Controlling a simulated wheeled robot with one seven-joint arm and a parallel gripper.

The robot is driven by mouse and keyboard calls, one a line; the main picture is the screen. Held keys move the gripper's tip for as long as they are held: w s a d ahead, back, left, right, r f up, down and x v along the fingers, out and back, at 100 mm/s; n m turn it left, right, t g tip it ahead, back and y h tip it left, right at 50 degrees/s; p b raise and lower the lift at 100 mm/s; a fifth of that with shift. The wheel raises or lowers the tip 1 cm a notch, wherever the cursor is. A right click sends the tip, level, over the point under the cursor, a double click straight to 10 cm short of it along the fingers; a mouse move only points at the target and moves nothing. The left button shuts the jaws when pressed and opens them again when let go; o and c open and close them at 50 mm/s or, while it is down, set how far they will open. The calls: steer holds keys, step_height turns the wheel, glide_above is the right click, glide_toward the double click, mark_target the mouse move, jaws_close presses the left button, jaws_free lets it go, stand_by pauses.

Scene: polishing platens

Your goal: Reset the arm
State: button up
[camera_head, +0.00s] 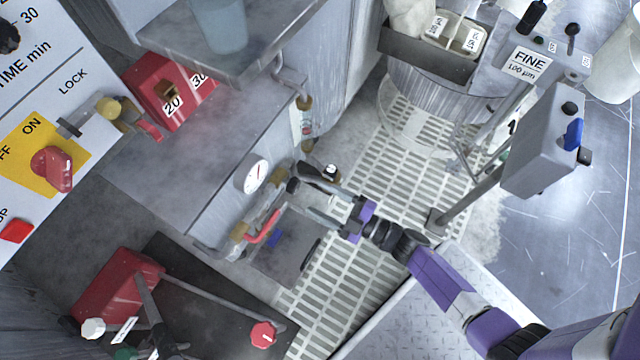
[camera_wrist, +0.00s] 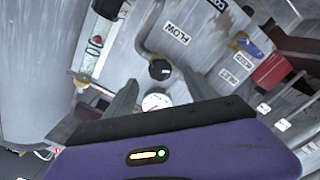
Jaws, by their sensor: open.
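My gripper (camera_head: 312,197) is at the end of my purple and black arm, near the middle of the head view, above the slatted floor and close to the grey machine with pipes. In the wrist view its two grey fingers (camera_wrist: 148,97) stand apart with nothing held between them. A black knob (camera_wrist: 160,69) below a FLOW label shows beyond the fingers, and a white round gauge (camera_wrist: 156,102) shows between them. Whether the fingers touch the knob cannot be told, but they appear apart from it.
The gauge (camera_head: 256,174) and a red-handled valve (camera_head: 262,228) sit left of my gripper. A control panel (camera_head: 45,110) with a red switch is at far left. Slatted floor (camera_head: 385,165) lies open between.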

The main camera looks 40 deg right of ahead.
stand_by(0.3)
steer(key=d+r+m+t+h, duration=0.1)
steer(key=d+r+m+h, duration=0.35)
steer(key=r, duration=0.35)
steer(key=s+a+r+m+g+h, duration=0.15)
steer(key=s+a+r+m, duration=0.25)
steer(key=s+r, duration=0.55)
steer(key=s+a+r+m+g, duration=0.2)
steer(key=s+a+r+m, duration=0.15)
steer(key=s+r, duration=0.6)
step_height(320, 180, up, 33)
steer(key=s+p, duration=0.1)
steer(key=p, duration=3.3)
steer(key=shift+d+r+m+p, duration=0.2)
steer(key=shift+m+p, duration=0.2)
steer(key=shift+f, duration=0.1)
